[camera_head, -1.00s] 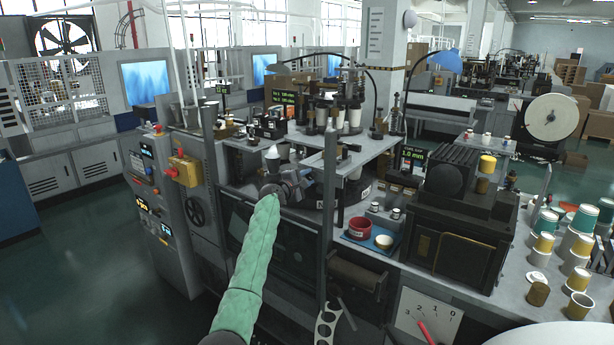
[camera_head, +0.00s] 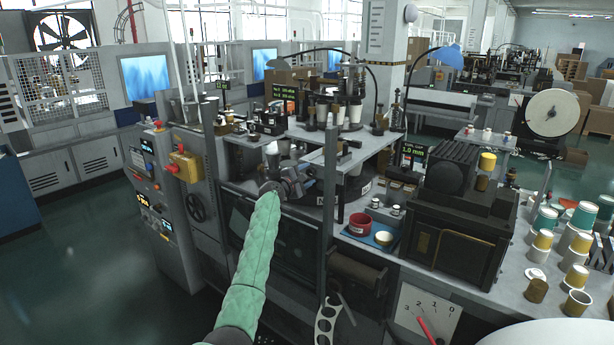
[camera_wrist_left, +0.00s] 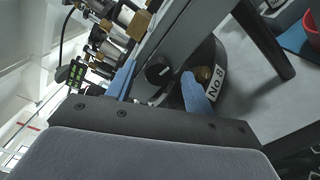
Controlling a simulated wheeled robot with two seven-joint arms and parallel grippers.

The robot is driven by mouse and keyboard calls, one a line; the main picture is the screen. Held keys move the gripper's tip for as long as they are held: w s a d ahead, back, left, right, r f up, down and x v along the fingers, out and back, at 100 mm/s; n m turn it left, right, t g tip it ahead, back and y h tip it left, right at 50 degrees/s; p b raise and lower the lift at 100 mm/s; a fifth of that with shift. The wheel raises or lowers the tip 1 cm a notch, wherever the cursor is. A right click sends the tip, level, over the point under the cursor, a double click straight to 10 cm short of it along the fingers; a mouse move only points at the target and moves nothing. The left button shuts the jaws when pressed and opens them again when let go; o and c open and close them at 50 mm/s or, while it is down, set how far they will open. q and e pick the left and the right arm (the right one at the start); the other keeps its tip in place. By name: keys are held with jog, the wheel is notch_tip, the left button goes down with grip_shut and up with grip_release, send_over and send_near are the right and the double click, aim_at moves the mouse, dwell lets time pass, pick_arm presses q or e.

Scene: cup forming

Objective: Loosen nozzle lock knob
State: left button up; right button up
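My left gripper (camera_wrist_left: 160,74) is open, with one blue finger on each side of the knob in the picture. I see gaps between the fingers and the knob, and cannot tell the depth left between them. In the head view my left gripper (camera_head: 292,183) is at the machine, below the white-tipped nozzle (camera_head: 271,148); I cannot make out the knob there. My right gripper is not in view.
A brass part (camera_wrist_left: 204,74) and a "No 8" label (camera_wrist_left: 216,84) lie close to the right finger in the wrist view. An upright grey post (camera_head: 330,200) stands just right of the gripper. A red bowl (camera_head: 359,224) sits on a blue mat further right.

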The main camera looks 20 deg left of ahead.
pick_arm(q)
jog(key=shift+s, duration=0.1)
jog(key=shift+s+a+b, duration=0.2)
jog(key=shift+s+b, duration=0.15)
jog(key=shift+s, duration=0.2)
jog(key=b+v, duration=0.2)
jog(key=v, duration=0.4)
jog(key=shift+s, duration=0.25)
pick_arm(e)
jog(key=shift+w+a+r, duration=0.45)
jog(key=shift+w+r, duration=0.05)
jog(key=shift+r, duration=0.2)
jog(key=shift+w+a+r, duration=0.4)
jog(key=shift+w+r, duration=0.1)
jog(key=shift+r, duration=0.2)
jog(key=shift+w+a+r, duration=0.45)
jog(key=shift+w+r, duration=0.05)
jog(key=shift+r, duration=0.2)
pick_arm(q)
jog(key=shift+a, duration=0.1)
